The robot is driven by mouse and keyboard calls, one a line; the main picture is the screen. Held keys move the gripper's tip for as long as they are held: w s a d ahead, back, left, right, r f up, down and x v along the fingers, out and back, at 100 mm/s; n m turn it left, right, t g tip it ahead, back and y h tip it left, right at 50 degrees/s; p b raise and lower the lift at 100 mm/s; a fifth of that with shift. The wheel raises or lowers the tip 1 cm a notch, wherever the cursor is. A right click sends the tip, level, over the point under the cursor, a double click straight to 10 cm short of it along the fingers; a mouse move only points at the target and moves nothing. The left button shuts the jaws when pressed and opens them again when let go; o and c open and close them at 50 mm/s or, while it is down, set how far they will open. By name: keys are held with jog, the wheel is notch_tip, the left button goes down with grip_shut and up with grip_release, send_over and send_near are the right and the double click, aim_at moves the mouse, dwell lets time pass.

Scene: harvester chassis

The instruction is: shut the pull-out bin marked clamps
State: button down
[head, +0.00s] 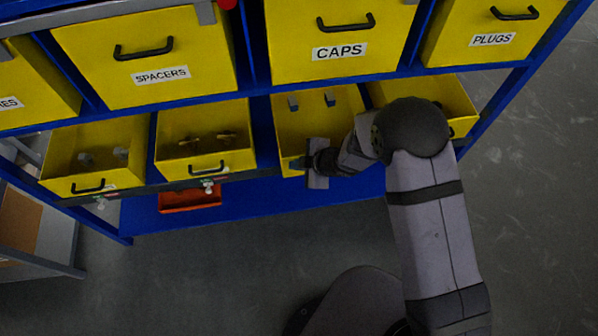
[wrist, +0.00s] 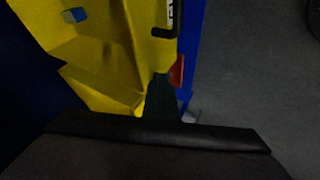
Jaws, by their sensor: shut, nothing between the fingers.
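The lower row of the blue rack holds several yellow pull-out bins, standing open: a far-left one (head: 92,170), a second one (head: 205,158), a third one (head: 290,128) and a right one (head: 452,100). No label reading clamps is legible; the lower fronts are too small, tilted or hidden. My gripper (head: 302,163) is shut and empty at the front edge of the third bin, covering much of its front. In the wrist view my gripper (wrist: 162,85) overlaps a yellow bin (wrist: 105,50) near its front wall and black handle (wrist: 164,33). Contact cannot be told.
Closed upper bins marked spacers (head: 145,75), caps (head: 340,50) and plugs (head: 493,40) sit above the lower row. Small blue-grey blocks (head: 293,103) lie in the third bin. A red tray (head: 190,200) is below.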

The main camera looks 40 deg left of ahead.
jog(key=w+a+p, duration=0.3)
jog(key=w+a, duration=0.1)
jog(key=shift+r+p, duration=0.15)
jog(key=shift+p, duration=0.25)
jog(key=shift+w, duration=0.1)
jog(key=s+d+r+b, duration=0.2)
jog(key=s+d+r, duration=0.2)
jog(key=d+r, duration=0.3)
jog(key=shift+d+r+b, duration=0.35)
jog(key=shift+d, duration=0.7)
